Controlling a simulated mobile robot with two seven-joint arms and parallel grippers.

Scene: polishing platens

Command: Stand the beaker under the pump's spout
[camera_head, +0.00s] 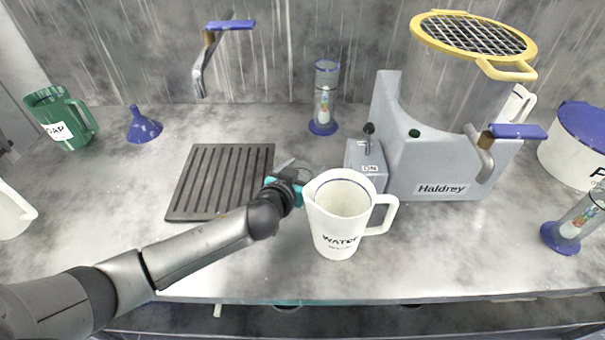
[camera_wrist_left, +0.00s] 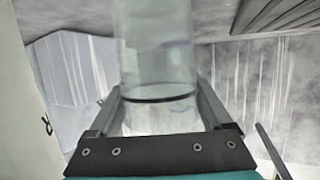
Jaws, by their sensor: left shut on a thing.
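My left gripper (camera_head: 298,178) is low over the worktop, just left of and partly behind the white WATER jug (camera_head: 335,235). It is shut on a clear glass beaker (camera_wrist_left: 158,60). In the left wrist view the beaker, with a dark ring around it, sits between the two fingers (camera_wrist_left: 160,110). In the head view it is mostly hidden by the gripper and the jug. The grey Haldrey machine (camera_head: 425,165), which seems to be the pump, stands to the right, with a metal spout (camera_head: 484,158) and blue lever on its right side. My right gripper is not in view.
A dark ridged mat (camera_head: 215,185) lies left of the gripper, below a wall tap (camera_head: 205,65). A small switch box (camera_head: 366,165) stands beside the machine. Two hourglass-like timers (camera_head: 323,100), (camera_head: 574,225) and a white tub (camera_head: 575,150) stand around. The front right worktop is clear.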

